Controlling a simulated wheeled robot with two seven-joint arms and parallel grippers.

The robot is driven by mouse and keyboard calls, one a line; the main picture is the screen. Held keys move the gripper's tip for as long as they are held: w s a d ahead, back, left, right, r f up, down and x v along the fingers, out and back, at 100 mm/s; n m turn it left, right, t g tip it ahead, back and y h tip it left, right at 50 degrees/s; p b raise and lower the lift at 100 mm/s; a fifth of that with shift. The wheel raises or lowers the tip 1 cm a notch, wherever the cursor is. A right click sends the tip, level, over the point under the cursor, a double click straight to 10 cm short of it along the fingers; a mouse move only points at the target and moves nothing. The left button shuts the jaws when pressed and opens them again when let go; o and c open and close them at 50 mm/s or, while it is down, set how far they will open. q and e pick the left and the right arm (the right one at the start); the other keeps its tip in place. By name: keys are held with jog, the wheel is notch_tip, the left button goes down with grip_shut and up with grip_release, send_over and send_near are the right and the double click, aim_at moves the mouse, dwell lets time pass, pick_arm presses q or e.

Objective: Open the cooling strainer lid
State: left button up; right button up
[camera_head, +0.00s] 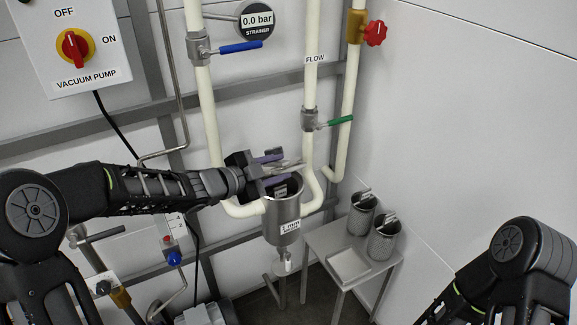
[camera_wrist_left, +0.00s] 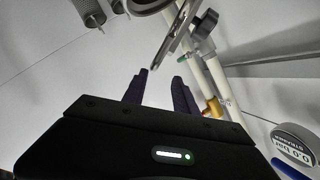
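The cooling strainer (camera_head: 284,224) is a metal cylinder with a white label, below and between the white pipes. Its top rim (camera_wrist_left: 146,4) shows at the top of the left wrist view. A thin metal plate that looks like the lid (camera_wrist_left: 176,38) stands tilted away from the rim, with a dark knob (camera_wrist_left: 207,23) beside it. My left gripper (camera_head: 277,167) is over the strainer's mouth and partly hides it. Its dark purple fingers (camera_wrist_left: 160,82) are apart, with nothing visible between them; I cannot tell whether they touch the lid. My right gripper is out of view.
A small metal table (camera_head: 349,263) with two metal canisters (camera_head: 362,213) (camera_head: 383,236) stands right of the strainer. White pipes with a blue-handled valve (camera_head: 240,47) and a green-handled valve (camera_head: 340,122) rise behind. A vacuum pump switch box (camera_head: 77,48) is at upper left.

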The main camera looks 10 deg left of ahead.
pick_arm(q)
jog(key=v, duration=0.2)
jog(key=shift+s+a, duration=0.15)
jog(key=shift+a, duration=0.05)
jog(key=s+f+n+g+y, duration=0.1)
jog(key=s+f+n, duration=0.2)
jog(key=f+n, duration=0.35)
jog(key=s+f+n+g+y, duration=0.1)
jog(key=s+f+n+y, duration=0.15)
jog(key=f, duration=0.65)
jog(key=s+f+n+g+y, duration=0.1)
jog(key=s+f+n+g, duration=0.1)
jog(key=s+f+n, duration=0.4)
jog(key=s+d+f+n+g, duration=0.1)
jog(key=s+d+f+g, duration=0.2)
jog(key=s+f, duration=0.5)
jog(key=s+d+f+n+g, duration=0.2)
jog(key=s+f, duration=0.7)
jog(key=s, duration=0.7)
jog(key=shift+d+g, duration=0.8)
jog(key=shift+g, duration=0.2)
